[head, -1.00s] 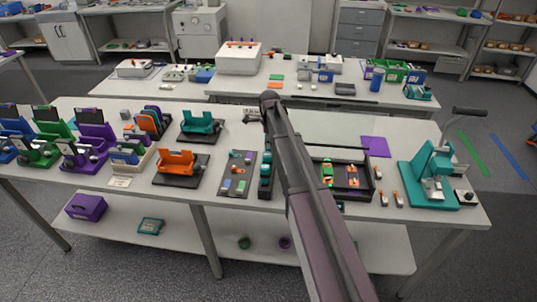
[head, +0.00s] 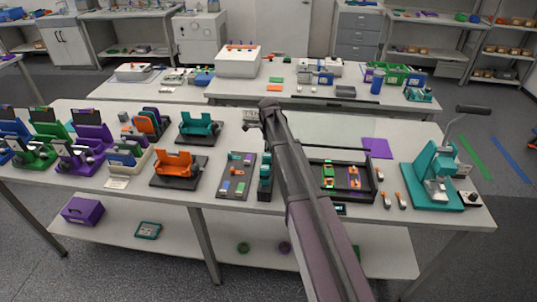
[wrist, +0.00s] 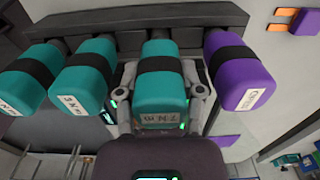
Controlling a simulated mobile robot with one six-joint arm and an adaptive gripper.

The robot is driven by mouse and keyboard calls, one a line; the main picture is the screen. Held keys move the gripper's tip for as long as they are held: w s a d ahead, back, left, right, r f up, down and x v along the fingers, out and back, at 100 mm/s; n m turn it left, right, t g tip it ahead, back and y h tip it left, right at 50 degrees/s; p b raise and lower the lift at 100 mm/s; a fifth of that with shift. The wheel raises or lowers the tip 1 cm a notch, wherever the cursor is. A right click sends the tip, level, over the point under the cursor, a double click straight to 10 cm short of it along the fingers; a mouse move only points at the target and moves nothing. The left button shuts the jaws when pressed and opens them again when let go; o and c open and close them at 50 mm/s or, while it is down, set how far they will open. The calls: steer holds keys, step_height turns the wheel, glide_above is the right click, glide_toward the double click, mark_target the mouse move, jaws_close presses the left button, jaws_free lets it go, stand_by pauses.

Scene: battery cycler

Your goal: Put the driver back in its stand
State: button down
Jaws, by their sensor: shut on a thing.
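A dark bar (wrist: 150,18), apparently the stand, runs behind the row. The handles hide the shafts, so I cannot tell whether the held driver is seated. In the head view my arm hides the gripper's grasp.
In the head view a dark rack with teal parts (head: 265,172) stands left of my arm. A dark tray (head: 372,184) lies right of it, with a teal press (head: 432,178) farther right. Neighbouring handles sit close to my fingers.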

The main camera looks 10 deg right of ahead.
steer(key=shift+f, duration=0.55)
steer(key=shift+f+b, duration=0.15)
steer(key=shift+b, duration=0.25)
steer(key=shift+c, duration=1.1)
jaws_free()
steer(key=shift+r, duration=0.2)
step_height(320, 180, up, 12)
steer(key=p, duration=1.2)
